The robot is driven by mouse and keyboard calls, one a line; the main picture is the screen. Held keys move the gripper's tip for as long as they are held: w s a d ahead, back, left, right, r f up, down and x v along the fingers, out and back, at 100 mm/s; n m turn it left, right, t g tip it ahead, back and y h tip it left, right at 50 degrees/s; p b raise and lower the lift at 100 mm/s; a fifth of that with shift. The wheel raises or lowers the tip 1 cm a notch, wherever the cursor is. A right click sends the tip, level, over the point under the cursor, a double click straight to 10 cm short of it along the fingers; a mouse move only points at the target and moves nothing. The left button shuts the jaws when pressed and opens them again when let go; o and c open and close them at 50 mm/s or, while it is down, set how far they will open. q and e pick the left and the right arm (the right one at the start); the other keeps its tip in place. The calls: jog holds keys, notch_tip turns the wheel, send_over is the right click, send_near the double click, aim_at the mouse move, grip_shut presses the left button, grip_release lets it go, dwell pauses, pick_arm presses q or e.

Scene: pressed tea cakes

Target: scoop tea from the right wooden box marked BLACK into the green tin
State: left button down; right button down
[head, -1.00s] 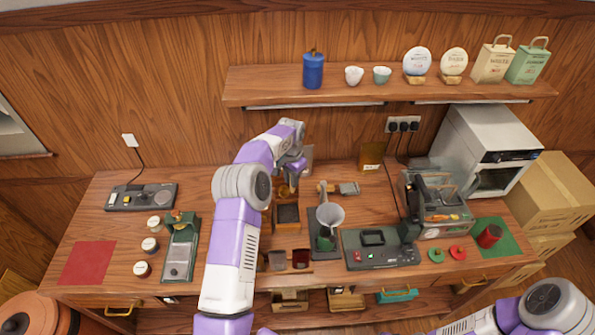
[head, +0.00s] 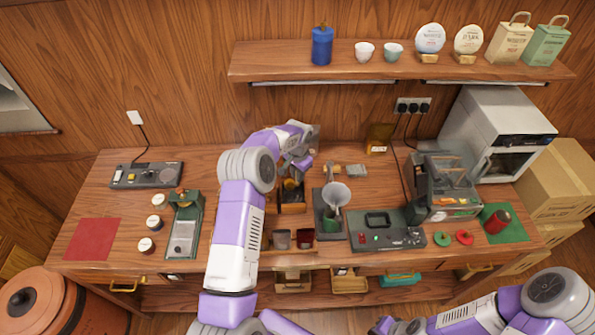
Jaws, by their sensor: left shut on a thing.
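My left gripper (head: 296,165) is shut over the back middle of the bench. A small gold-brown scoop (head: 291,184) shows just below its fingers, at a wooden box (head: 292,209) with dark contents; I cannot tell whether the scoop touches them. No marking on the box is readable, and my left arm hides the bench to its left. The green tin (head: 331,223) stands right of the box, under a grey funnel (head: 336,194). My right arm enters at the lower right; its gripper is not in view.
A dark tin and a red tin (head: 304,239) stand in front of the box. A grey-green device (head: 387,236) and a machine (head: 443,190) stand to the right. A red mat (head: 92,239) lies at the left. A shelf (head: 400,72) hangs above.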

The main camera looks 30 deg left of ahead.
pick_arm(q)
notch_tip(320, 180, down, 6)
jog(key=s+d+t+y+b, duration=0.1)
jog(key=s+d+t+b, duration=0.15)
jog(key=b, duration=0.35)
notch_tip(320, 180, up, 13)
jog(key=a+g+h+p, duration=0.1)
jog(key=g+p, duration=0.2)
jog(key=p, duration=0.5)
jog(key=shift+w+a+p, duration=0.2)
jog(key=shift+w+p, duration=0.1)
jog(key=shift+w, duration=0.05)
dwell(0.9)
dwell(0.6)
